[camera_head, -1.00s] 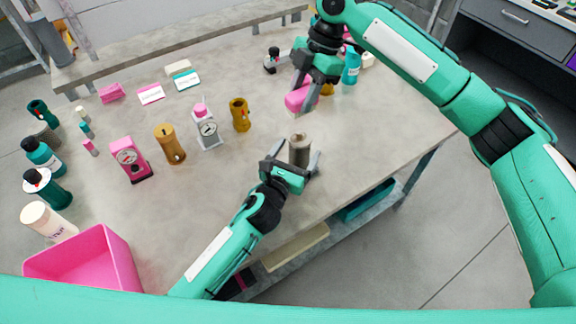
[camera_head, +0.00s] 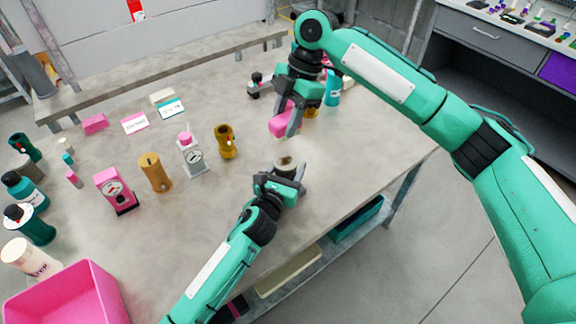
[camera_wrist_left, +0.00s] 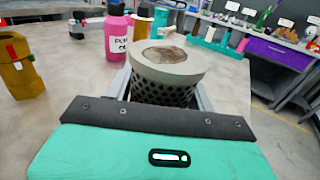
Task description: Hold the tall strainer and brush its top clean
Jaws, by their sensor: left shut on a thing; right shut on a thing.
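The tall strainer (camera_head: 286,164) is a grey cylinder near the table's front edge. My left gripper (camera_head: 283,184) is shut on it, a finger on each side. In the left wrist view, the strainer (camera_wrist_left: 166,66) has a pale rim, a dark perforated body and a brown, dirty patch on top; its lower part is hidden by the gripper. Bristles cannot be made out.
A pink gauge body (camera_head: 116,190), a tan cylinder (camera_head: 155,172), a grey gauge body (camera_head: 191,155) and a brass piece (camera_head: 225,142) stand to the left. A pink bin (camera_head: 72,295) is at front left. A pink bottle (camera_wrist_left: 118,34) stands behind the strainer.

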